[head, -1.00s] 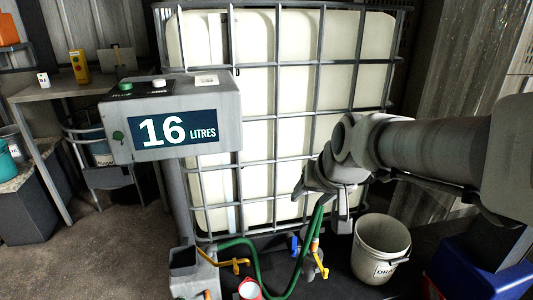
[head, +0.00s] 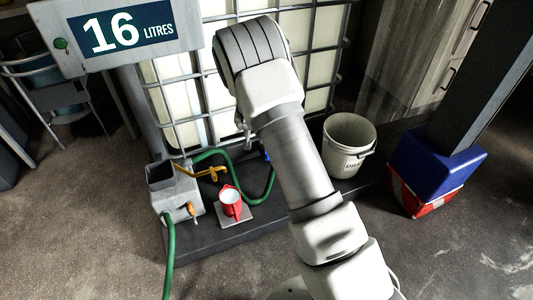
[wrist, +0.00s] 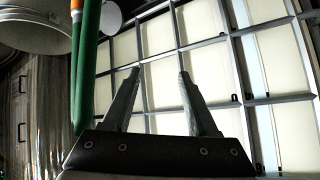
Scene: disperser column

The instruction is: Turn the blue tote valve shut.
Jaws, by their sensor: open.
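The tote, a white tank in a grey cage, stands at the back (head: 220,122); its cage also fills much of the wrist view (wrist: 210,60). A small bit of blue, likely the blue tote valve (head: 267,156), shows low in front of the tote beside my arm, which hides most of it. The valve cannot be made out in the wrist view. My gripper (wrist: 158,77) is open and empty, its two fingers apart in front of the cage. In the head view my arm mostly hides it.
A white bucket (head: 350,145) stands right of my arm. A blue box (head: 430,165) is farther right. The 16-litre display (head: 122,30) is at upper left.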

